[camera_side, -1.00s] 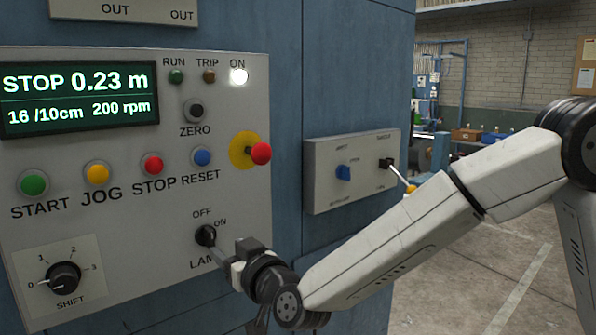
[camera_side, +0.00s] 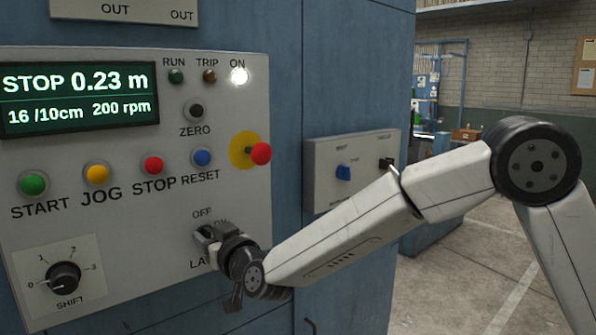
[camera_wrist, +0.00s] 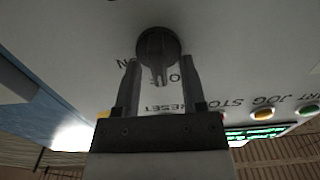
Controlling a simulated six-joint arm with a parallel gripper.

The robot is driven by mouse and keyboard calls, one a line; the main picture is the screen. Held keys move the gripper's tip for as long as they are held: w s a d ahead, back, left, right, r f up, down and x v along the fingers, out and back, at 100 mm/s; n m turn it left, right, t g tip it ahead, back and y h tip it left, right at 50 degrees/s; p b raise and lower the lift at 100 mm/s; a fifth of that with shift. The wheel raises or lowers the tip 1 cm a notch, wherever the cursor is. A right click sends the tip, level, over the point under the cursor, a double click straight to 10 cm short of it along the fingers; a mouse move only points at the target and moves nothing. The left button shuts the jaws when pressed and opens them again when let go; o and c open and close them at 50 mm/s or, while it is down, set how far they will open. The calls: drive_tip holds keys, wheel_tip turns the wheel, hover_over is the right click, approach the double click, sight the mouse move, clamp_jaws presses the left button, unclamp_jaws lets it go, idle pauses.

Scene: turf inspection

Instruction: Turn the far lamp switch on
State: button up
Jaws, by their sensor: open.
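The lamp switch (camera_side: 201,233) is a dark knob on the grey panel, with OFF and ON lettering above it and a partly hidden LAMP label below. My gripper (camera_side: 208,240) is at this switch and covers much of it in the side view. In the wrist view, the dark round switch (camera_wrist: 157,42) with its short lever lies just ahead of and between the fingertips of my open gripper (camera_wrist: 160,64). Whether a finger touches the lever I cannot tell. The switch's exact setting is hard to read. The white ON light (camera_side: 238,76) is lit.
A red mushroom button (camera_side: 260,153) sticks out above my gripper. A SHIFT knob (camera_side: 63,277) is at lower left. A row of buttons includes a blue one (camera_side: 202,157). A second switch box (camera_side: 320,190) stands right, partly behind my arm.

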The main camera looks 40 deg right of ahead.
drive_tip(key=shift+c, duration=0.2)
clamp_jaws()
drive_tip(key=shift+m, duration=0.4)
drive_tip(key=m, duration=1.1)
drive_tip(key=d+f+m, duration=0.1)
drive_tip(key=m, duration=0.5)
idle(0.4)
